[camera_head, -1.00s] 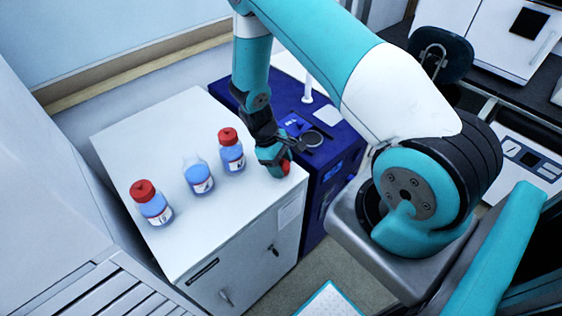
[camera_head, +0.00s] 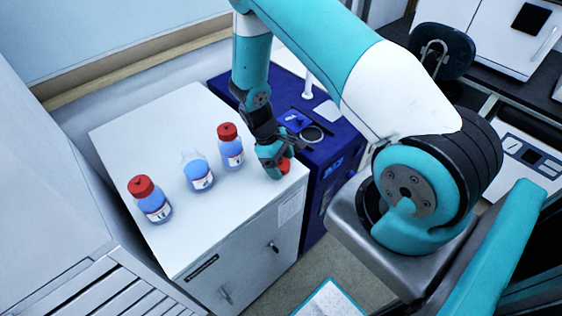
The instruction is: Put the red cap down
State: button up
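A red cap (camera_head: 285,166) shows at the right edge of the white cabinet top, partly hidden by my gripper. My gripper (camera_head: 279,168) is at the cap, pointing down close to the cabinet top. Its fingers look to be around the cap, but they overlap it, so their grip and the cap's contact with the surface are hard to make out. The middle bottle (camera_head: 198,174) holds blue liquid and has no cap. The left bottle (camera_head: 152,200) and the right bottle (camera_head: 230,147) wear red caps.
The white cabinet top (camera_head: 225,212) is clear in front of the bottles. A dark blue instrument (camera_head: 335,150) stands right of the cabinet. A wall lies behind and a grey slatted surface (camera_head: 85,290) is at lower left.

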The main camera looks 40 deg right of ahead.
jog(key=shift+r+p, duration=0.6)
jog(key=shift+r, duration=0.1)
jog(key=shift+w+r+b, duration=0.25)
jog(key=shift+r+b, duration=0.05)
jog(key=shift+b, duration=0.1)
jog(key=w+a+r+t+b, duration=0.1)
jog(key=a+r+b, duration=0.15)
jog(key=r, duration=0.55)
jog(key=w+a+r+t+b, duration=0.1)
jog(key=a+r, duration=0.3)
jog(key=r, duration=0.5)
jog(key=s+a+r+n+t+y, duration=0.1)
jog(key=s+a+r+y, duration=0.2)
jog(key=s+a+r, duration=0.4)
jog(key=s+a+r+n+t+y, duration=0.1)
jog(key=s+a+r+y, duration=0.2)
jog(key=s+a+r, duration=0.4)
jog(key=s, duration=0.5)
jog(key=shift+r, duration=0.4)
jog(key=shift+a, duration=0.1)
